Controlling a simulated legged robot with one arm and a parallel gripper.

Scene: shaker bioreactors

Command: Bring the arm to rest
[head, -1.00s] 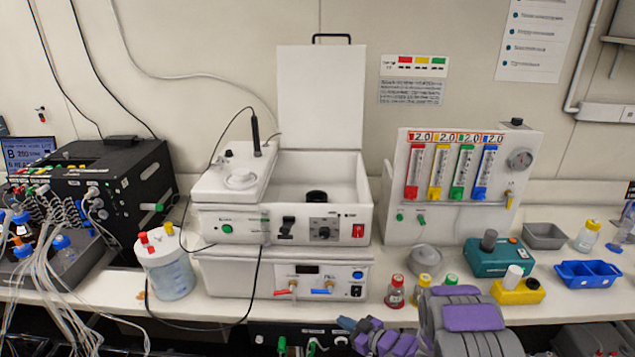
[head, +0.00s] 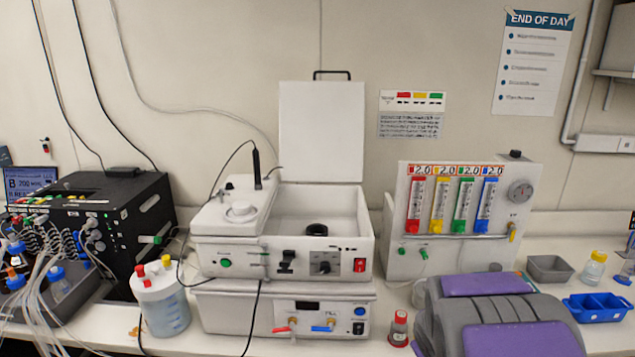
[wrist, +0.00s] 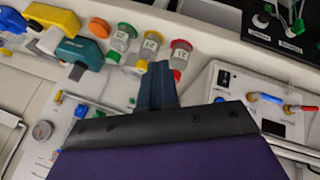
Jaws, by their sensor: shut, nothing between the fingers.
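My arm (head: 500,310) shows in the head view at the bottom right, its grey and purple links raised in front of the bench. My gripper (wrist: 157,68) shows in the wrist view as two dark blue-grey fingers pressed together with nothing between them. The fingers point towards small capped bottles (wrist: 152,50) on the bench; I cannot tell the distance. In the head view the gripper is out of sight.
A white shaker bath (head: 285,305) with its lid up stands mid-bench. A flow-meter panel (head: 400,200) stands behind my arm. A red-capped bottle (head: 398,328) stands close left of my arm. A blue tray (head: 598,308) is at right. A teal device (wrist: 82,50) shows in the wrist view.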

